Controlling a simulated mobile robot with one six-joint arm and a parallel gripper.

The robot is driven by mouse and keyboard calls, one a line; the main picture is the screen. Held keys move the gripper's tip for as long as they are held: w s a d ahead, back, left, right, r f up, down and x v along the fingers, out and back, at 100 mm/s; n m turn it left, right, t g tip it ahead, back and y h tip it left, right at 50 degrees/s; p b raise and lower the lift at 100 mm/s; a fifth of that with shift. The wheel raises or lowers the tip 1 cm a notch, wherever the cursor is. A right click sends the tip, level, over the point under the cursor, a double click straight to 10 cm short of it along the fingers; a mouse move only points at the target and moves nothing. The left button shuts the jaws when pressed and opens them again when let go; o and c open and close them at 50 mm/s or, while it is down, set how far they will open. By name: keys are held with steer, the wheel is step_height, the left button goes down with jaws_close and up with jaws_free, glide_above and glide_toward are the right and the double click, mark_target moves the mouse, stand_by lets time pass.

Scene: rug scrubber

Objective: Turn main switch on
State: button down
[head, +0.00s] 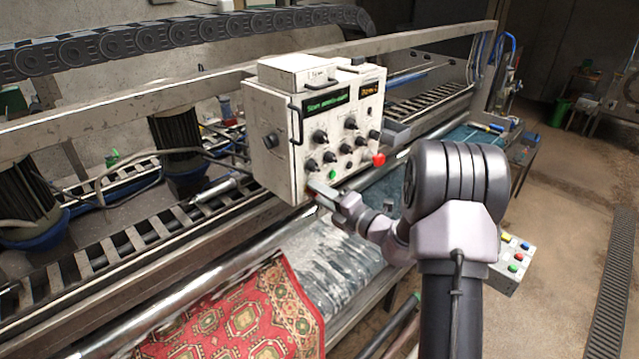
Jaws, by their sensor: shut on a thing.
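The white control box (272,108) stands on the machine's frame, its front panel carrying two lit displays, several black knobs, a green button (332,174) and a red button (379,159). My gripper (318,191) reaches the lower left corner of this panel from the right. It is shut on a small control there, which I take to be the main switch. The fingers hide most of it; only a hint of red shows beside them. I cannot tell its turned position. A black round knob (271,141) sits on the box's left side, apart from my gripper.
A red patterned rug (235,315) lies on the machine bed below the box. A metal rail (420,45) runs behind the box. A small box with coloured buttons (512,262) is at the right of my arm. The floor at the right is open.

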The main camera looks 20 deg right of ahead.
steer(key=shift+r+m+p, duration=0.1)
steer(key=shift+m+p, duration=0.45)
steer(key=shift+m, duration=0.05)
steer(key=c, duration=1.1)
jaws_free()
steer(key=b+v, duration=0.3)
steer(key=v, duration=1.4)
steer(key=shift+s+d, duration=0.1)
steer(key=shift+s, duration=0.15)
